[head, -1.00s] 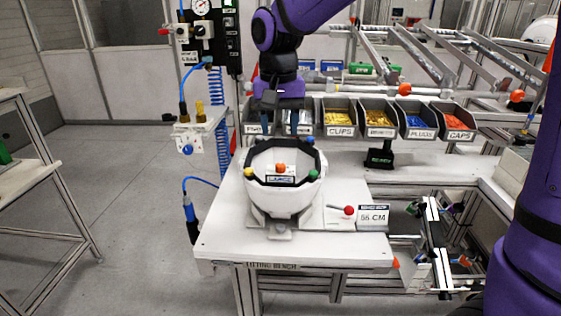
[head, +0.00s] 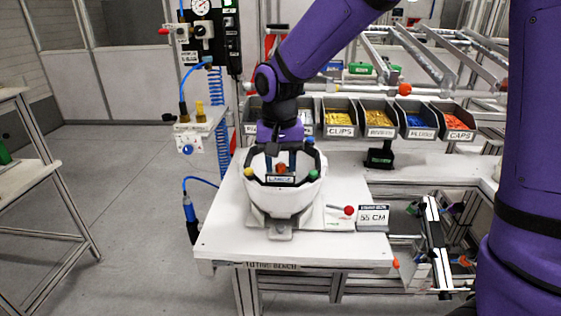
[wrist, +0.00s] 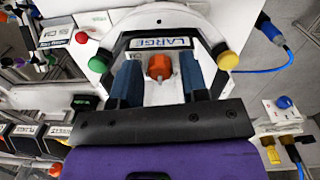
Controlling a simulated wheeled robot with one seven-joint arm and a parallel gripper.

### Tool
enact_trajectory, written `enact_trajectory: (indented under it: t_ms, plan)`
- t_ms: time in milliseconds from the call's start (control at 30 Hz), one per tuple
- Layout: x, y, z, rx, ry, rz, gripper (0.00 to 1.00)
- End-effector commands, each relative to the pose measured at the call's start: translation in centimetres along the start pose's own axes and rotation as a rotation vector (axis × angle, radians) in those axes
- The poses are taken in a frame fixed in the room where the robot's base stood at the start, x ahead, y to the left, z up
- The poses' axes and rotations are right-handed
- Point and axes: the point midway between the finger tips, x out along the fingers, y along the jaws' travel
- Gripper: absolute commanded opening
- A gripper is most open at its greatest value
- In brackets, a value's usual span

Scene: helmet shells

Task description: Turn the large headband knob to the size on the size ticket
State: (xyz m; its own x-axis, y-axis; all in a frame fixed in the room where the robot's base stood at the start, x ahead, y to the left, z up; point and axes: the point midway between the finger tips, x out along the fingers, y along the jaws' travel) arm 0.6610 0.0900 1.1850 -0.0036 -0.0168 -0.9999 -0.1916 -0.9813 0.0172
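The white helmet shell (head: 283,200) sits in a holder on the fitting bench. An orange knob (wrist: 160,67) is inside it, by a plate marked LARGE (wrist: 160,43); the knob also shows in the head view (head: 281,168). My gripper (wrist: 162,72) is open and points down into the shell. Its two blue fingers stand on either side of the orange knob, with a visible gap on each side. The size ticket (head: 373,217) stands on the bench right of the shell and appears to read 55 CM.
A green knob (wrist: 98,64) and a yellow knob (wrist: 228,60) flank the shell opening. A red-tipped lever (head: 348,210) is beside the ticket. Several parts bins (head: 341,131) line the back. The bench front left is clear.

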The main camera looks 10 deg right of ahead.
Motion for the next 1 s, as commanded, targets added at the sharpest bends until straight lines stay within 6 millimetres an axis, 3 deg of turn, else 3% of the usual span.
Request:
enact_trajectory:
  t_ms: [33,167,533,1000]
  plan:
    - [-0.01,0.0,0.0,0.0,0.0,0.0,0.29]
    - [-0.02,0.0,0.0,0.0,0.0,0.0,0.0]
    - [-0.04,0.01,0.0,-0.06,0.002,0.0,0.0]
    - [-0.04,0.06,-0.01,-0.375,0.008,0.002,0.0]
